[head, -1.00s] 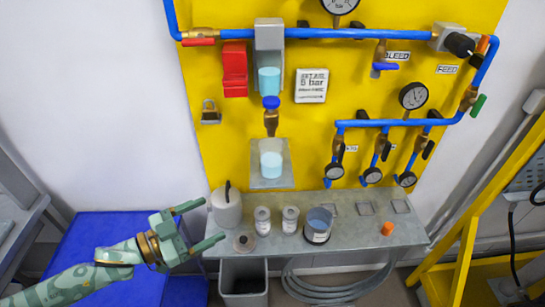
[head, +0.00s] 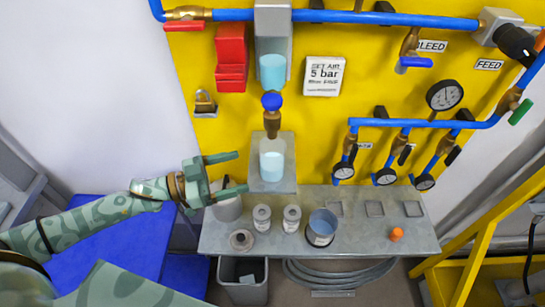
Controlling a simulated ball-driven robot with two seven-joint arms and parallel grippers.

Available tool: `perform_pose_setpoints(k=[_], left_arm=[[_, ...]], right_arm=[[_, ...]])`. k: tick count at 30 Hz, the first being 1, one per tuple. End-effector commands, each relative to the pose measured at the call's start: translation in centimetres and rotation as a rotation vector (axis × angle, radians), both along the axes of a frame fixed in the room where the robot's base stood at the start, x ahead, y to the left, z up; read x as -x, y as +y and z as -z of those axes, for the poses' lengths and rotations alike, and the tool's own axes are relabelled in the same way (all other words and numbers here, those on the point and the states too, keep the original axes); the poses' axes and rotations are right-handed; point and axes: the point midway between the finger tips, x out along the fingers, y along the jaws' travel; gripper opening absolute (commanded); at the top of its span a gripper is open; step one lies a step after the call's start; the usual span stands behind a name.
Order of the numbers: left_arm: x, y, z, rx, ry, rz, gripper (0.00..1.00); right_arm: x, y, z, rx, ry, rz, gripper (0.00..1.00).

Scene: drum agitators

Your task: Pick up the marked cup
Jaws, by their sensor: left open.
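A bluish cup (head: 323,221) with a white label on its side stands upright on the grey metal shelf (head: 380,236), right of two small labelled cans (head: 262,217) (head: 292,217). I take it for the marked cup, though its label is too small to read. My left gripper (head: 240,172) is open and empty, with its fingers pointing right. It appears above the shelf's left end, up and to the left of the cup and well apart from it. It partly covers a grey container (head: 228,209). My right gripper is not in view.
A yellow panel (head: 310,135) with blue pipes, valves and gauges rises behind the shelf. A small orange piece (head: 396,234) lies on the shelf's right. A bin (head: 242,278) stands below.

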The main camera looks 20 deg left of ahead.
Motion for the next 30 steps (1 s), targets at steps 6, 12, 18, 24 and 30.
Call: perform_pose_setpoints(k=[6,12,18,24,30], left_arm=[[-2.3,-3.2,-0.1,0.001,-0.001,0.000,0.80],[-3.3,-4.6,-0.4,0.001,-0.001,0.000,0.80],[-5.2,-7.2,-0.7,0.000,-0.001,-0.001,0.80],[-5.6,-8.0,-0.5,-0.002,0.001,-0.001,0.80],[-5.6,-7.9,-0.5,-0.001,0.001,-0.001,0.58]], right_arm=[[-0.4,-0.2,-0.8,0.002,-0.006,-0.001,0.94],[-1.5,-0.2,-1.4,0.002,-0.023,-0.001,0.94],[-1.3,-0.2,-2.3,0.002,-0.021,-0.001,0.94],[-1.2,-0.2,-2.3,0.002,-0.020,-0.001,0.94],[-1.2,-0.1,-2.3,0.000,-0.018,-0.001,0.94]])
